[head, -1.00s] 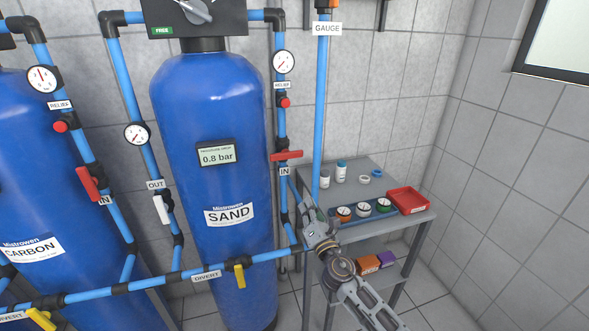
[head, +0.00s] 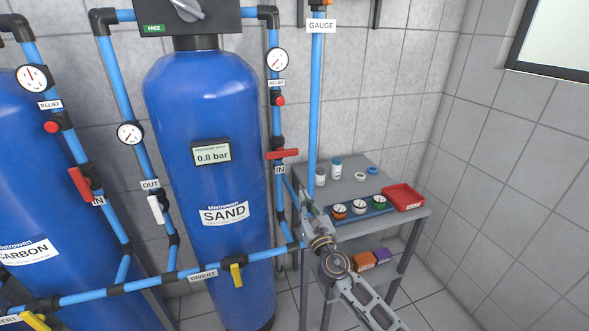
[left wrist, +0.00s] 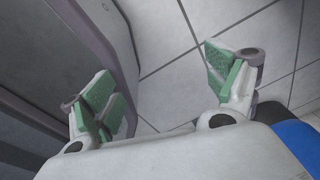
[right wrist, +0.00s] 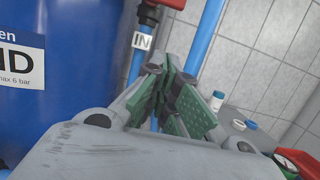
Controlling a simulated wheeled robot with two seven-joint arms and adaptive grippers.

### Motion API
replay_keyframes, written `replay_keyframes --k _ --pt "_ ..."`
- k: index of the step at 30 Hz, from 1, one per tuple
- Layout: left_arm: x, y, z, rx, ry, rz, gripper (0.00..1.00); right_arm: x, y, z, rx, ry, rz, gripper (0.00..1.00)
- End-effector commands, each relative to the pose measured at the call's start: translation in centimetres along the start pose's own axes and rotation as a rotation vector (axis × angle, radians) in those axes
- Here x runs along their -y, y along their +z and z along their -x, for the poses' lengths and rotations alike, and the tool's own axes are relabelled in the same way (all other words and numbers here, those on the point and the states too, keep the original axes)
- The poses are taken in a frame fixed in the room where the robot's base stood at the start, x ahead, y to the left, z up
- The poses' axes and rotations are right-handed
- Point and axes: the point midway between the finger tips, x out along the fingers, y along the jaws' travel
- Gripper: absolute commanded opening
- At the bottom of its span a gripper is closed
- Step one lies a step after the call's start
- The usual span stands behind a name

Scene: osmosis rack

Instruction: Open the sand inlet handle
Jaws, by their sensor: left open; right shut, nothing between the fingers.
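The red sand inlet handle (head: 283,154) sits on the blue pipe at the right of the SAND tank (head: 212,100), above the IN label. It lies roughly level, across the upright pipe. In the right wrist view, part of the red handle (right wrist: 170,3) shows at the top edge, beyond the fingers. My right gripper (head: 306,197) is below and right of the handle, apart from it. Its fingers (right wrist: 168,92) are shut with nothing between them. My left gripper (left wrist: 160,85) is open and empty above floor tiles in the left wrist view; the head view does not show it.
A grey shelf table (head: 345,172) stands at the right with bottles, gauges and a red tray (head: 403,198). The blue GAUGE pipe (head: 314,110) rises close to the right gripper. A white OUT handle (head: 155,210) and a yellow DIVERT handle (head: 236,275) are on other pipes.

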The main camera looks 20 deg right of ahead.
Motion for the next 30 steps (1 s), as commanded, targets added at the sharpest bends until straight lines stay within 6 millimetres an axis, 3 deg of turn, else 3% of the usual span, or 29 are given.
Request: replay_keyframes --k 14,30 --pt "0.1 -0.4 0.1 -0.004 -0.001 0.0 0.88 0.0 0.0 -0.5 0.0 0.0 -0.002 0.0" --pt "-0.8 0.9 0.8 0.011 0.009 0.001 0.88 0.0 0.1 -4.7 0.001 0.0 -0.003 0.0"
